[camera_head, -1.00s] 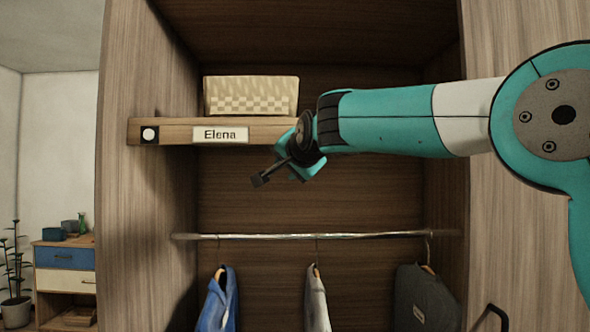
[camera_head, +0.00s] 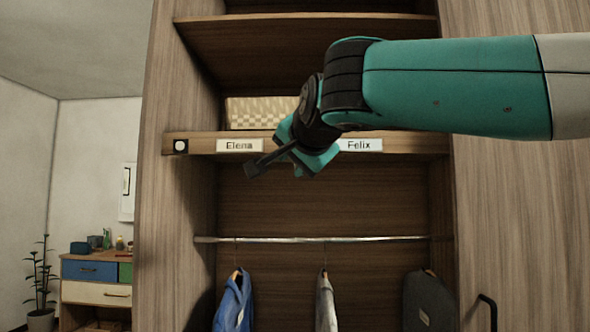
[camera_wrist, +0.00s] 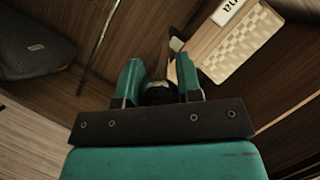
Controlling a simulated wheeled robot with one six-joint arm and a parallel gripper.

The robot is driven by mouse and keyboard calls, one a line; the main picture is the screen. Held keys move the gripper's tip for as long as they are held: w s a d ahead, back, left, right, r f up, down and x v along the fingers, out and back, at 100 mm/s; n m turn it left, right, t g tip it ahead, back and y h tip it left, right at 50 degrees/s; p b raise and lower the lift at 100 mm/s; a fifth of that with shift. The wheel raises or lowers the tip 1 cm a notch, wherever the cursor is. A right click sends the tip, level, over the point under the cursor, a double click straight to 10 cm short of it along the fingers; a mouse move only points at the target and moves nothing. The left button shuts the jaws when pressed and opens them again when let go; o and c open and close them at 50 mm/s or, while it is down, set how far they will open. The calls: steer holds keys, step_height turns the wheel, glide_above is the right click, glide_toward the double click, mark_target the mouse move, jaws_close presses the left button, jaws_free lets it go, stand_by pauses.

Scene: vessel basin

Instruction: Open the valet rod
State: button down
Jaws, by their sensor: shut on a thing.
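My gripper (camera_head: 295,150) is shut on a thin dark stick (camera_head: 268,160) with a blunt black tip, which points left and down in the head view. In the wrist view my gripper's two teal fingers (camera_wrist: 158,80) show, with the stick (camera_wrist: 175,45) reaching out beyond them. A black square with a white disc (camera_head: 181,146) is on the left end of the shelf's front edge, left of the Elena label (camera_head: 240,145). Whether it is the valet rod's end I cannot tell. The stick is left of my gripper, apart in the picture from the disc. No extended valet rod is visible.
The shelf (camera_head: 205,144) also bears a Felix label (camera_head: 362,145) and a woven basket (camera_head: 262,108). Below, a metal rail (camera_head: 290,240) carries a blue garment (camera_head: 233,300), a grey one (camera_head: 325,300) and a dark one (camera_head: 430,300). The wardrobe's left wall (camera_head: 165,230) stands near.

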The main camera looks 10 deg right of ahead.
steer(key=shift+s, duration=0.1)
steer(key=c, duration=1.1)
jaws_free()
steer(key=shift+o, duration=0.2)
steer(key=b+v, duration=0.1)
steer(key=v, duration=1.6)
steer(key=shift+s, duration=0.2)
steer(key=shift+d, duration=0.1)
